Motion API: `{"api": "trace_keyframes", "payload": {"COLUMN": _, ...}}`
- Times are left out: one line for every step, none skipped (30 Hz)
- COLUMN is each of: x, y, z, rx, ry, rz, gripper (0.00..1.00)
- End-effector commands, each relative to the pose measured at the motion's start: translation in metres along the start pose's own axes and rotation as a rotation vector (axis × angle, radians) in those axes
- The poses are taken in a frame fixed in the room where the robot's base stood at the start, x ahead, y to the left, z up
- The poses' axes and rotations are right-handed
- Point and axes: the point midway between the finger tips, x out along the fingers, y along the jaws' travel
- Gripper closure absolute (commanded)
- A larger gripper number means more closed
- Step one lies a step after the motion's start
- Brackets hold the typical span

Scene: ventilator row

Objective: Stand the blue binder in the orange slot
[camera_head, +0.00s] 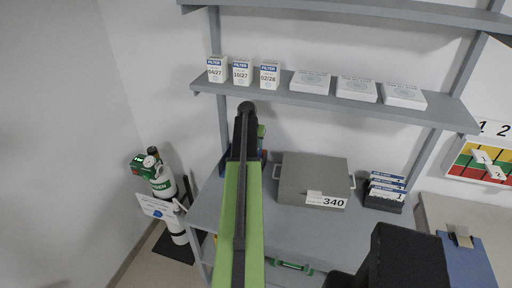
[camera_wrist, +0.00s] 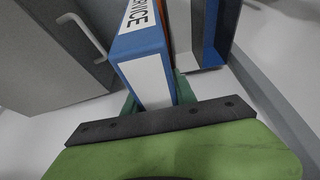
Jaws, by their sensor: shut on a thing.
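The blue binder (camera_wrist: 141,45) has a white spine label reading "SERVICE". In the wrist view it sits between the two green fingers of my gripper (camera_wrist: 156,96), which are shut on it. A narrow strip of orange (camera_wrist: 167,26), likely part of the orange slot, shows right beside the binder's right edge; most of it is hidden. I cannot tell whether the binder is inside the slot or beside it. In the head view my arm covers nearly all of this spot, leaving a small patch of the blue binder or a blue divider visible.
A grey case (camera_head: 300,174) marked 340 stands just right of my arm on the grey shelf; the case also fills the wrist view's left (camera_wrist: 48,50). A blue-faced divider (camera_wrist: 222,35) stands right of the binder. Filter boxes (camera_head: 242,72) line the shelf above.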

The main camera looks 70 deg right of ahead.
Motion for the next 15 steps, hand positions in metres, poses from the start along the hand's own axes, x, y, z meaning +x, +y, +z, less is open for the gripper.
{"api": "trace_keyframes", "payload": {"x": 0.003, "y": -0.001, "z": -0.008, "rx": 0.0, "ry": 0.0, "rz": 0.0, "gripper": 1.0}}
{"api": "trace_keyframes", "payload": {"x": 0.004, "y": -0.001, "z": -0.01, "rx": 0.0, "ry": 0.0, "rz": 0.0, "gripper": 1.0}}
{"api": "trace_keyframes", "payload": {"x": 0.005, "y": -0.001, "z": -0.011, "rx": 0.0, "ry": 0.0, "rz": 0.0, "gripper": 1.0}}
{"api": "trace_keyframes", "payload": {"x": 0.005, "y": 0.0, "z": -0.012, "rx": 0.0, "ry": 0.0, "rz": 0.0, "gripper": 1.0}}
{"api": "trace_keyframes", "payload": {"x": 0.005, "y": 0.0, "z": -0.012, "rx": 0.0, "ry": 0.0, "rz": 0.0, "gripper": 1.0}}
{"api": "trace_keyframes", "payload": {"x": 0.005, "y": 0.0, "z": -0.012, "rx": 0.0, "ry": 0.0, "rz": -0.001, "gripper": 1.0}}
{"api": "trace_keyframes", "payload": {"x": 0.005, "y": 0.0, "z": -0.012, "rx": 0.0, "ry": 0.0, "rz": -0.001, "gripper": 1.0}}
{"api": "trace_keyframes", "payload": {"x": 0.005, "y": 0.0, "z": -0.013, "rx": 0.0, "ry": 0.0, "rz": -0.001, "gripper": 1.0}}
{"api": "trace_keyframes", "payload": {"x": 0.007, "y": 0.0, "z": -0.016, "rx": 0.0, "ry": 0.0, "rz": -0.001, "gripper": 1.0}}
{"api": "trace_keyframes", "payload": {"x": 0.008, "y": 0.0, "z": -0.02, "rx": 0.0, "ry": 0.0, "rz": 0.0, "gripper": 1.0}}
{"api": "trace_keyframes", "payload": {"x": 0.01, "y": -0.001, "z": -0.024, "rx": 0.0, "ry": 0.001, "rz": 0.0, "gripper": 1.0}}
{"api": "trace_keyframes", "payload": {"x": 0.022, "y": 0.0, "z": -0.016, "rx": 0.0, "ry": 0.0, "rz": -0.001, "gripper": 1.0}}
{"api": "trace_keyframes", "payload": {"x": 0.027, "y": 0.0, "z": -0.013, "rx": 0.0, "ry": 0.0, "rz": -0.001, "gripper": 1.0}}
{"api": "trace_keyframes", "payload": {"x": 0.033, "y": 0.0, "z": -0.01, "rx": 0.0, "ry": 0.0, "rz": -0.001, "gripper": 1.0}}
{"api": "trace_keyframes", "payload": {"x": 0.039, "y": 0.0, "z": -0.007, "rx": 0.0, "ry": 0.0, "rz": -0.001, "gripper": 1.0}}
